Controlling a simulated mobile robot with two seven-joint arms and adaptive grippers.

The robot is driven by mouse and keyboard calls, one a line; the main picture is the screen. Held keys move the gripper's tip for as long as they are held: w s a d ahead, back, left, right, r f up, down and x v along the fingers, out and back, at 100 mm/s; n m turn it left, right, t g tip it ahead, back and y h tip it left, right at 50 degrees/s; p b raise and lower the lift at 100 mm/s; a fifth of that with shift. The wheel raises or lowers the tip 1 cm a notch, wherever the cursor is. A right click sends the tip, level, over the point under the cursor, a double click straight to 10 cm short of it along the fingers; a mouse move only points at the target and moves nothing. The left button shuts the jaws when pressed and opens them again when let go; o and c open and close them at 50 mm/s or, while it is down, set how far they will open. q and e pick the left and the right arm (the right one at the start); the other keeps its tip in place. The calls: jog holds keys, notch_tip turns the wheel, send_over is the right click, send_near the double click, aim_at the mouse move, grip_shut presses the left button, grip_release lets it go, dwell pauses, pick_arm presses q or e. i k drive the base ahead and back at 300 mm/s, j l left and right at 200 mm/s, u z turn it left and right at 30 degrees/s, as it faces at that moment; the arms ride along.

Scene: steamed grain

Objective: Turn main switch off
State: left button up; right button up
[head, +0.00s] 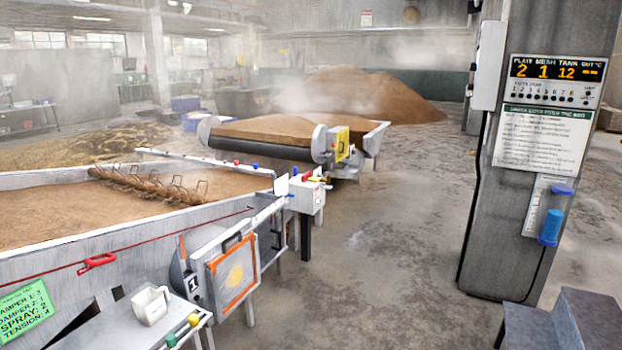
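Which thing is the main switch I cannot tell for certain. A small white control box (307,193) stands on a dark post at the right end of the near grain bed, with red and other small coloured knobs on top. Neither of my grippers is in view.
The near grain bed (100,237) fills the left, with a red handle (97,261) on its red cord. A white jug (151,304) stands on a bench at the bottom. The pillar (487,230) carries a lit display (555,69). A grey step block (590,318) stands bottom right. The middle floor is clear.

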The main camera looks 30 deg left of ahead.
aim_at(307, 176)
jog(key=i+j+u, duration=0.4)
jog(key=i, duration=0.15)
jog(key=i+u, duration=0.45)
jog(key=i, duration=1.3)
jog(key=i+z, duration=0.1)
jog(key=i, duration=0.5)
jog(key=i+j+z, duration=0.15)
jog(key=i, duration=0.4)
jog(key=i+j+z, duration=0.1)
jog(key=i, duration=0.5)
